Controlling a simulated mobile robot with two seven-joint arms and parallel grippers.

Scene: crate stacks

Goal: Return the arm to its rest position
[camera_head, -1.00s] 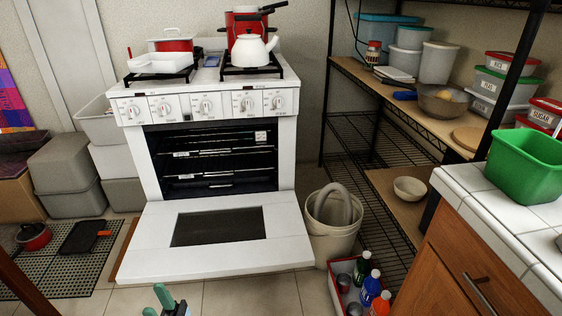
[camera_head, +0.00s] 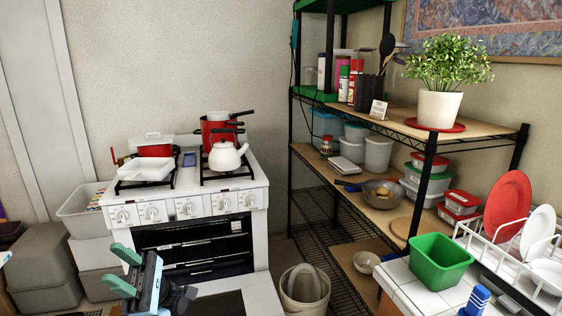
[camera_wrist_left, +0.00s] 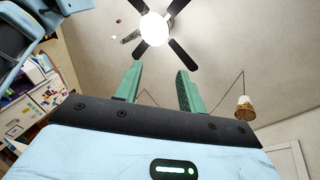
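My left gripper (camera_head: 122,270) is in the lower left of the head view, raised in front of the oven, with its green fingers apart. In the left wrist view the two green fingers of the left gripper (camera_wrist_left: 158,88) point up at the ceiling with nothing between them. My right gripper is in neither view now.
The white stove (camera_head: 188,207) has its oven door (camera_head: 262,296) open behind my left gripper. A wire shelf (camera_head: 420,190) stands to the right, by a tiled counter (camera_head: 405,292) with a green bin (camera_head: 440,262). A waste bin (camera_head: 304,290) sits between them.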

